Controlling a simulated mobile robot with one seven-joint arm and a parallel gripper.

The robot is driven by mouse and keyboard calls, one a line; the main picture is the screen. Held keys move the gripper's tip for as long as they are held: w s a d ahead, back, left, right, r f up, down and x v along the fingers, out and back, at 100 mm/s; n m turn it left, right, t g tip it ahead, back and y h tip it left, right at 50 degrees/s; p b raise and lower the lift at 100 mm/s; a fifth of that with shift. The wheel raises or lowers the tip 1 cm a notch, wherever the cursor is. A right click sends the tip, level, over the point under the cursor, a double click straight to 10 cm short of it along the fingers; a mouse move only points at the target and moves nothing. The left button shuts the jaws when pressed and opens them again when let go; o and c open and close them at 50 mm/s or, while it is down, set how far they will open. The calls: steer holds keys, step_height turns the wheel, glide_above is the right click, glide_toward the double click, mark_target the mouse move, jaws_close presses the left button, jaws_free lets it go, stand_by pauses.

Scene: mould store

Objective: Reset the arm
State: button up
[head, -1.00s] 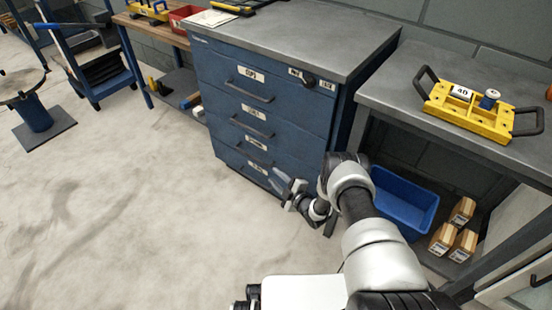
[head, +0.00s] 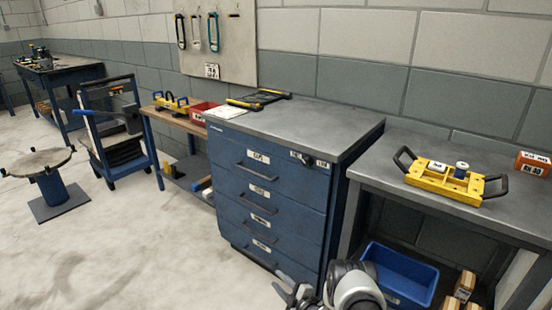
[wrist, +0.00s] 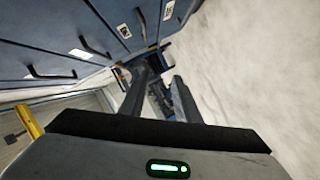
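My gripper (wrist: 164,80) shows in the wrist view with its two fingers apart and nothing between them, so it is open. In the head view my gripper (head: 287,289) is at the bottom edge, in front of the blue drawer cabinet (head: 262,192), partly cut off. My arm's white and black links show beside it, folded low. In the wrist view the cabinet's drawer fronts (wrist: 60,45) are at the upper left and the pale floor is at the right. I cannot tell the exact gap to the cabinet.
A grey bench (head: 395,192) at the right bears a yellow two-handled mould (head: 444,180) and an orange box (head: 533,163). Below are a blue bin (head: 400,275) and small wooden blocks (head: 464,286). A blue trolley (head: 115,140) and round stand (head: 50,190) are left. Floor there is open.

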steer(key=w+d+r+m+h, duration=0.25)
steer(key=w+r, duration=0.25)
steer(key=r, duration=0.5)
steer(key=w+d+r+m+h, duration=0.1)
steer(key=w+d+r, duration=0.3)
steer(key=r, duration=0.5)
steer(key=s+d+r+m+g+h, duration=0.1)
steer(key=d+r+m+h, duration=0.1)
steer(key=r, duration=0.8)
steer(key=s+d+r+m+g+h, duration=0.1)
steer(key=d+r+m+h, duration=0.1)
steer(key=r, duration=0.8)
steer(key=s+d+r+m+g+h, duration=0.1)
steer(key=s+d+r+m, duration=0.15)
steer(key=s+r, duration=0.65)
steer(key=s+d+r+m+g+h, duration=0.1)
steer(key=s+r+m, duration=0.2)
steer(key=s+r, duration=0.65)
steer(key=s+a+f+m+g+y, duration=0.1)
steer(key=s+m+g, duration=0.15)
steer(key=s, duration=1.15)
steer(key=s+a+f+m+g, duration=0.1)
steer(key=s+m, duration=0.2)
steer(key=s, duration=1.2)
step_height(320, 180, up, 28)
steer(key=p, duration=2.8)
steer(key=shift+w+d, duration=0.25)
steer(key=shift+w, duration=0.2)
steer(key=shift+f, duration=0.1)
